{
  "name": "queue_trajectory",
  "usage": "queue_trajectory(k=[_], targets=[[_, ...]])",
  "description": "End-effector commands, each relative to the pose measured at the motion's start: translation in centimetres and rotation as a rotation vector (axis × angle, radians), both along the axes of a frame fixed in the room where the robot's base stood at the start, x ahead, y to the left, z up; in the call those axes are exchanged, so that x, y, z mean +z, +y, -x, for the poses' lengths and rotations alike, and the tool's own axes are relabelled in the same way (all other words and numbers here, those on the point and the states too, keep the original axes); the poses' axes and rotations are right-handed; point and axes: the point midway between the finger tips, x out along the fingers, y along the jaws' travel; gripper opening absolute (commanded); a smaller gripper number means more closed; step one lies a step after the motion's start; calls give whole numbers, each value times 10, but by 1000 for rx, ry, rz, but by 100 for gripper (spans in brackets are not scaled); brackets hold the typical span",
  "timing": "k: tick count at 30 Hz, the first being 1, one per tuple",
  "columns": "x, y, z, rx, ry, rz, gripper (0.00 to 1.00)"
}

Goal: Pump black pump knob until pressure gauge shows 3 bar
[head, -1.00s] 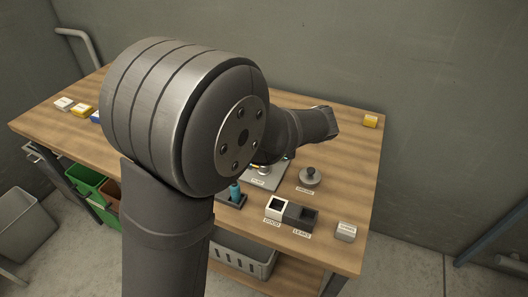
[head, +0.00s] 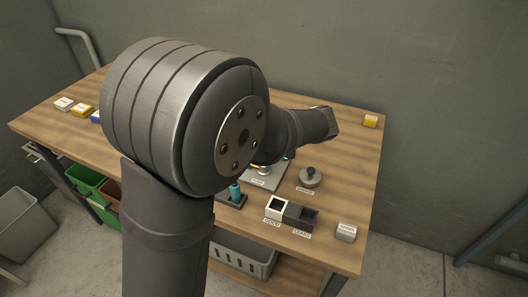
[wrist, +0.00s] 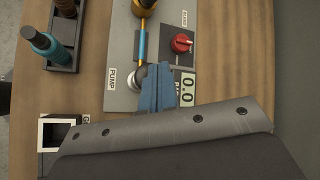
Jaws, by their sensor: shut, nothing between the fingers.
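In the wrist view my gripper (wrist: 168,92) is shut, its blue fingers close together with nothing seen between them. It is over the grey panel (wrist: 122,58), just right of the "PUMP" label (wrist: 112,78). A round, pale metallic part (wrist: 136,78) shows beside the fingertips, partly covered. No black pump knob shows clearly there; the fingers may hide it, and I cannot tell whether they touch it. The gauge display (wrist: 187,88) reads 0.0, partly covered at its left. In the head view my arm hides the gripper and most of the panel (head: 268,177).
A red bleed knob (wrist: 181,43) and a blue and yellow hose piece (wrist: 142,40) are on the panel. A dark-knobbed round piece (head: 310,177) stands on the bench, behind two small bins (head: 290,213). The bench's right side is mostly clear.

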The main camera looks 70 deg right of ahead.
Motion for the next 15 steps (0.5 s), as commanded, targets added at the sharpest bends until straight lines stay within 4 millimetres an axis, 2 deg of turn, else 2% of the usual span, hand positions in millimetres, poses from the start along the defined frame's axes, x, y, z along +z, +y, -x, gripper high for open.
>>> queue_trajectory(k=[15], targets=[[-8, 0, 0, 0, 0, 0, 0]])
